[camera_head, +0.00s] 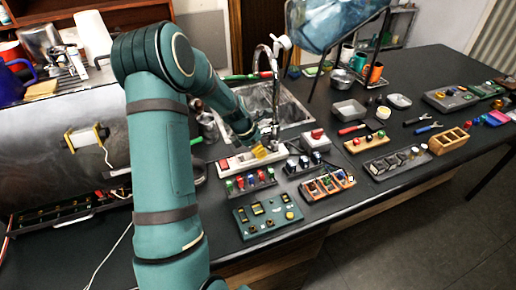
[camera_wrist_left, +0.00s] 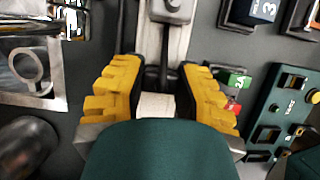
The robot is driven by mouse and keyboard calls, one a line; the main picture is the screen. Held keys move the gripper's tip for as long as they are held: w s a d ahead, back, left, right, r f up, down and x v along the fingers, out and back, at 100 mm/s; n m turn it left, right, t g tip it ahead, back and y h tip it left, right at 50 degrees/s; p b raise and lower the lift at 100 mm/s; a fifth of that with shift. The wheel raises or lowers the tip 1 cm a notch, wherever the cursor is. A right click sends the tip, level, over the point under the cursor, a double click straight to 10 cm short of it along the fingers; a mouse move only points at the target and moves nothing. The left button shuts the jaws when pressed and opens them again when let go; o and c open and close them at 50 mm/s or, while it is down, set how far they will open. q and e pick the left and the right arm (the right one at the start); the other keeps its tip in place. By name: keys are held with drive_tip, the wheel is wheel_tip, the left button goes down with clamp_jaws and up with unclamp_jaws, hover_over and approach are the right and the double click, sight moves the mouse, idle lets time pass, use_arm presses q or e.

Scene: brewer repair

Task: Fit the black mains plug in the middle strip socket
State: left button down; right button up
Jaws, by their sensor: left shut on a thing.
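The pale power strip (camera_head: 238,161) lies on the dark bench below the sink, with a red part near its left end. My left gripper (camera_head: 264,151) is over the strip, yellow fingertips pointing down. In the left wrist view the yellow fingers (camera_wrist_left: 160,92) stand on both sides of the black plug (camera_wrist_left: 158,78), and the gripper is shut on it. The strip (camera_wrist_left: 178,45) runs beneath it, with a grey plug-like block (camera_wrist_left: 172,8) farther along. The middle socket is hidden by the gripper and plug; I cannot tell whether the pins are in. My right gripper is out of view.
The sink (camera_head: 283,98) and tap (camera_head: 276,60) are just behind the strip. A block of coloured knobs (camera_head: 250,181), a green panel (camera_head: 267,213) and a box with a red button (camera_head: 313,140) crowd the front and right. A steel cylinder (camera_head: 70,140) lies left.

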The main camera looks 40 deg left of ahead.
use_arm(q)
drive_tip(key=c, duration=0.7)
unclamp_jaws()
drive_tip(key=shift+r, duration=0.1)
drive_tip(key=v, duration=1.1)
drive_tip(key=shift+s+a+r, duration=0.1)
drive_tip(key=shift+s+r, duration=0.1)
drive_tip(key=shift+r, duration=0.15)
drive_tip(key=shift+f, duration=0.1)
